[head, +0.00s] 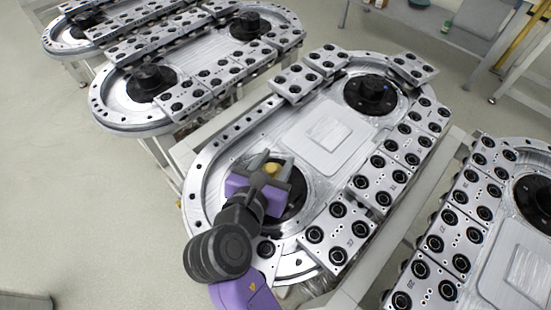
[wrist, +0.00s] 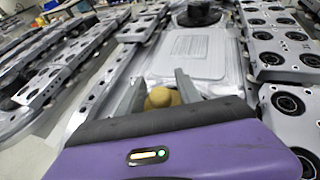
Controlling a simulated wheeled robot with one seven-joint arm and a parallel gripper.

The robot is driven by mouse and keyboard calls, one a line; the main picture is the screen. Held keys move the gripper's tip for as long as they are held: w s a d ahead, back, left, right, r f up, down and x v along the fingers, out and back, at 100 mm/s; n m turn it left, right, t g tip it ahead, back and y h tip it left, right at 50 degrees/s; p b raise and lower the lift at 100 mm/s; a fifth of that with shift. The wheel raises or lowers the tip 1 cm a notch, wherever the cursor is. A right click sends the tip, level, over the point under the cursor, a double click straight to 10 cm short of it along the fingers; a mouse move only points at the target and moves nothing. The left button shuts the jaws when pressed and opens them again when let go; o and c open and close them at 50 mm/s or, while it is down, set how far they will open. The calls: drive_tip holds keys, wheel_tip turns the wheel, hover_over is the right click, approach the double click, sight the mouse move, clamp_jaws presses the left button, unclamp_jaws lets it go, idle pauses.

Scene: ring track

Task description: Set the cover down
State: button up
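My gripper (head: 272,162) is over the near end of the middle ring track (head: 225,160), above a black round hub (head: 290,203). Its two grey fingers stand apart; they also show in the wrist view (wrist: 157,85). A tan rounded piece (wrist: 161,98) sits between the finger bases; I cannot tell what it belongs to or whether the fingers touch it. No plate is seen clamped between the fingertips. A pale square plate (head: 322,131), which may be the cover, lies flat in the middle of the track, beyond the fingers. It also shows in the wrist view (wrist: 197,53).
Several grey carriages with black rollers (head: 388,172) line the track's right side and ends. The far hub (head: 370,92) stands beyond the plate. Other ring tracks stand at the left (head: 190,70) and right (head: 500,230). The floor at the lower left is mostly clear.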

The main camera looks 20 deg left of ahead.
idle(0.3)
drive_tip(key=shift+s+r, duration=0.2)
drive_tip(key=v, duration=1.1)
drive_tip(key=shift+s, duration=0.3)
